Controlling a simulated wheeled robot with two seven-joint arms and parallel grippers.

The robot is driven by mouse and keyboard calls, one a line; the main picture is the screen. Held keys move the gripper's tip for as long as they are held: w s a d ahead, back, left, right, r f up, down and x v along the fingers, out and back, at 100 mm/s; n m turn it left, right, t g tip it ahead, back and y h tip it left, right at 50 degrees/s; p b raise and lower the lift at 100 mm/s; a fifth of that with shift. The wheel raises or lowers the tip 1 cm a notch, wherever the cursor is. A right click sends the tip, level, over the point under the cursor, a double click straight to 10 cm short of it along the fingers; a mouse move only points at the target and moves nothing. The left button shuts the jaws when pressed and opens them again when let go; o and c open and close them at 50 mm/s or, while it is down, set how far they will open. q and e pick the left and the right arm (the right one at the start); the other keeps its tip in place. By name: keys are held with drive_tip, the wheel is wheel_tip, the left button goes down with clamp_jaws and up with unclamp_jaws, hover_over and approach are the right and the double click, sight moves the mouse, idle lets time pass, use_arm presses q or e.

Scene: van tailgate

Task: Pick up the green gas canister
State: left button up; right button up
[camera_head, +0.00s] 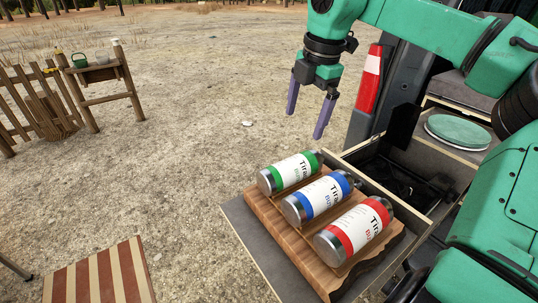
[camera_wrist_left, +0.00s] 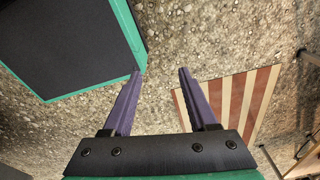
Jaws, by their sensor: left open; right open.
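The green-banded gas canister (camera_head: 292,170) lies on its side on a wooden rack (camera_head: 283,236). It is the farthest of three silver-ended canisters with white labels. A blue-banded one (camera_head: 319,198) lies beside it and a red-banded one (camera_head: 354,230) is nearest. My right gripper (camera_head: 304,124) points down, open and empty. It appears above and slightly beyond the green canister, apart from it. My left gripper (camera_wrist_left: 160,72) is open and empty in the left wrist view, over the gravel ground; it does not show in the head view.
The rack rests on a grey pull-out board (camera_head: 244,228) beside an open van compartment (camera_head: 395,180). A red-and-white van light (camera_head: 369,80) stands behind. A striped seat (camera_head: 100,275) is at lower left, also in the left wrist view (camera_wrist_left: 230,100). A wooden fence (camera_head: 35,100) stands farther off.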

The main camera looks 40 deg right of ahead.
drive_tip(key=p, duration=0.2)
hover_over(298, 160)
drive_tip(key=s, duration=0.2)
wheel_tip(298, 160, down, 6)
drive_tip(key=shift+s+d+f, duration=0.1)
drive_tip(key=shift+d, duration=0.05)
drive_tip(key=f, duration=0.1)
drive_tip(key=w+f, duration=0.1)
drive_tip(key=shift+w+f, duration=0.3)
drive_tip(key=f, duration=0.1)
drive_tip(key=f+p, duration=0.2)
drive_tip(key=f, duration=0.1)
drive_tip(key=shift+w+a+f, duration=0.1)
drive_tip(key=shift+w+a, duration=0.1)
drive_tip(key=shift+w, duration=0.15)
drive_tip(key=shift+f, duration=0.25)
drive_tip(key=shift+c, duration=0.6)
use_arm(q)
drive_tip(key=r, duration=0.1)
drive_tip(key=s+r, duration=0.1)
drive_tip(key=r, duration=0.2)
drive_tip(key=shift+s+a+r, duration=0.1)
drive_tip(key=shift+s+r, duration=0.15)
drive_tip(key=shift+s, duration=0.15)
use_arm(e)
drive_tip(key=shift+w, duration=0.1)
drive_tip(key=c, duration=1.5)
drive_tip(key=shift+o, duration=0.2)
drive_tip(key=shift+r, duration=0.1)
